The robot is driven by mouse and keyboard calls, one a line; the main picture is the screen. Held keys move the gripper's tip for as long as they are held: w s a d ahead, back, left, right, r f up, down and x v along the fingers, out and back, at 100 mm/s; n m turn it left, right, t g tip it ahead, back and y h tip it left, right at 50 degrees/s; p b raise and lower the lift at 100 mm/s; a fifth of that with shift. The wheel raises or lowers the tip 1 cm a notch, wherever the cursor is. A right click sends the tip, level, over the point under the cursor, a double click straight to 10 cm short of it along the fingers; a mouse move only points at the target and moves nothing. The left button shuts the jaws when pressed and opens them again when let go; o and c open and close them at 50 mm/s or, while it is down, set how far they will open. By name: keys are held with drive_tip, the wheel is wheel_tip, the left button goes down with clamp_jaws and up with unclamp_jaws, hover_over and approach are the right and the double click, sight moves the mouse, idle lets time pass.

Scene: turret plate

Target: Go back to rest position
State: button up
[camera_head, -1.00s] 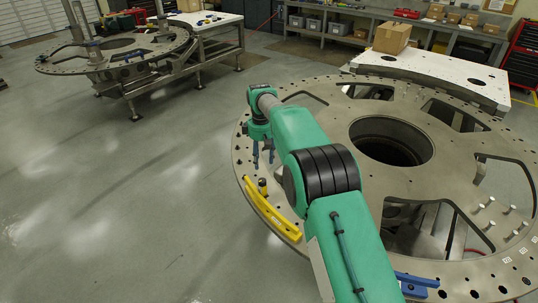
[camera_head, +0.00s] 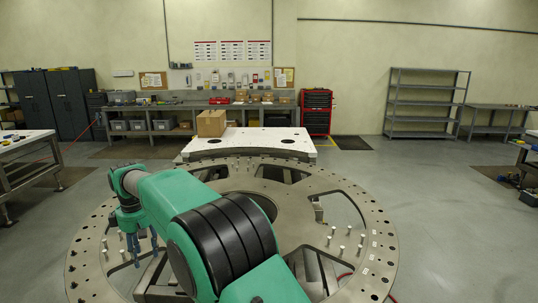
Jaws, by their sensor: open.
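My green arm reaches from the bottom of the view over the left part of the round turret plate (camera_head: 385,232). My gripper (camera_head: 143,250) hangs at the arm's far end, pointing down over the plate's left side. Its two blue-grey fingers are apart, with nothing seen between them. Small upright pins (camera_head: 342,250) stand on the plate's right side. My arm hides the plate's middle left and part of its centre hole.
A long workbench (camera_head: 190,112), a red tool cabinet (camera_head: 317,112) and a grey shelf (camera_head: 425,102) line the back wall. Open floor (camera_head: 420,180) lies to the right.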

drive_tip(key=d+r+m+b, duration=0.1)
drive_tip(key=d+r, duration=0.3)
drive_tip(key=d, duration=0.2)
drive_tip(key=d+r+m, duration=0.1)
drive_tip(key=d+r, duration=0.2)
drive_tip(key=d, duration=0.3)
drive_tip(key=s+d+r+m+t+b, duration=0.1)
drive_tip(key=s+d+r+m, duration=0.15)
drive_tip(key=d, duration=0.75)
drive_tip(key=s+d+r+m+t+b, duration=0.1)
drive_tip(key=s+d+r+m, duration=0.2)
drive_tip(key=d, duration=0.6)
drive_tip(key=s+d+r+m+t+b, duration=0.1)
drive_tip(key=s+d+r, duration=0.25)
drive_tip(key=d, duration=0.65)
drive_tip(key=s+d+f+m+t+b, duration=0.1)
drive_tip(key=s+d+f+m+b, duration=0.25)
drive_tip(key=s+d, duration=1.15)
drive_tip(key=s+d+f+m, duration=0.2)
drive_tip(key=s+d+f, duration=0.1)
drive_tip(key=s, duration=0.3)
drive_tip(key=s+d+f+m+t, duration=0.1)
drive_tip(key=s+d+f+m, duration=0.1)
drive_tip(key=s+d+f, duration=0.2)
drive_tip(key=s+f+b, duration=0.1)
drive_tip(key=s, duration=0.2)
drive_tip(key=shift+s+d+f+h, duration=0.15)
drive_tip(key=shift+s+f+h, duration=0.1)
drive_tip(key=shift+s+h, duration=0.05)
